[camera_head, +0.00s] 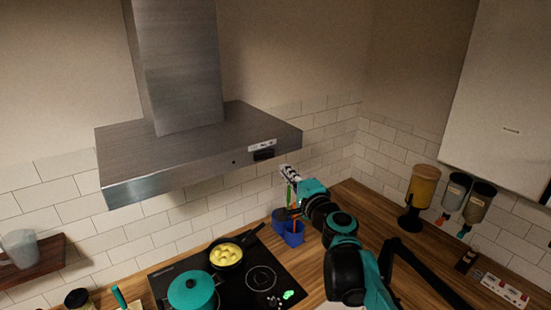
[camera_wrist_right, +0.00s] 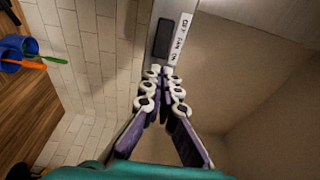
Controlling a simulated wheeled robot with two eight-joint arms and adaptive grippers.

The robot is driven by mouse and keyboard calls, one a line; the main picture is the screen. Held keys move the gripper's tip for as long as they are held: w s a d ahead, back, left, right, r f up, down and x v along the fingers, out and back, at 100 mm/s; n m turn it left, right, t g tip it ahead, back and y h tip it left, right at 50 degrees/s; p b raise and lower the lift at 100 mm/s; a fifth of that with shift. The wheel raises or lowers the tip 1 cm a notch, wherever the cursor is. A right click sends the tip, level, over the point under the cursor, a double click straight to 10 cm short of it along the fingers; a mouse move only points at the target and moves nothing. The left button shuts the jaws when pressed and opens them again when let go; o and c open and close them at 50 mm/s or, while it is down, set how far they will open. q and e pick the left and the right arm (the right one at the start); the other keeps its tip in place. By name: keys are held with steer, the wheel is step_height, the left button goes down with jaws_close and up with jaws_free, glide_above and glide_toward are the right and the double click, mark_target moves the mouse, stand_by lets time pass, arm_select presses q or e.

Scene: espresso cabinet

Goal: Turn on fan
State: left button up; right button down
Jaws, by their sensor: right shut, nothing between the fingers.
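The steel range hood (camera_head: 190,150) hangs above the stove. Its front edge carries a black fan switch (camera_head: 264,154) with a white label (camera_head: 262,145) above it. In the right wrist view the black switch (camera_wrist_right: 163,38) lies just beyond my fingertips, beside the label (camera_wrist_right: 180,38), which appears to read "OFF FAN ON". My right gripper (camera_head: 287,170) is shut and empty, below and slightly right of the switch. Its fingertips (camera_wrist_right: 162,73) point toward the switch and look close to it; contact cannot be made out. My left gripper is not in view.
The black cooktop (camera_head: 262,278) holds a teal pot (camera_head: 193,292) and a pan with yellow food (camera_head: 227,254). Blue cups (camera_head: 293,236) with utensils stand below my right gripper. Dispensers (camera_head: 423,188) are at the right wall. The air in front of the hood is clear.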

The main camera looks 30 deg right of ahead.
mark_target(272, 155)
steer(key=w, duration=0.2)
steer(key=w+p, duration=0.1)
steer(key=w, duration=0.2)
steer(key=w+d, duration=0.1)
steer(key=w, duration=0.2)
steer(key=shift+w+d+p, duration=0.1)
steer(key=shift+w+p, duration=0.15)
steer(key=shift+p, duration=0.1)
steer(key=shift+w+d+f+n+y+b, duration=0.1)
steer(key=shift+w+d+n+y+b, duration=0.25)
steer(key=shift+n+y+b, duration=0.35)
steer(key=shift+a+y, duration=0.1)
steer(key=shift+y, duration=0.3)
steer(key=shift+w, duration=0.1)
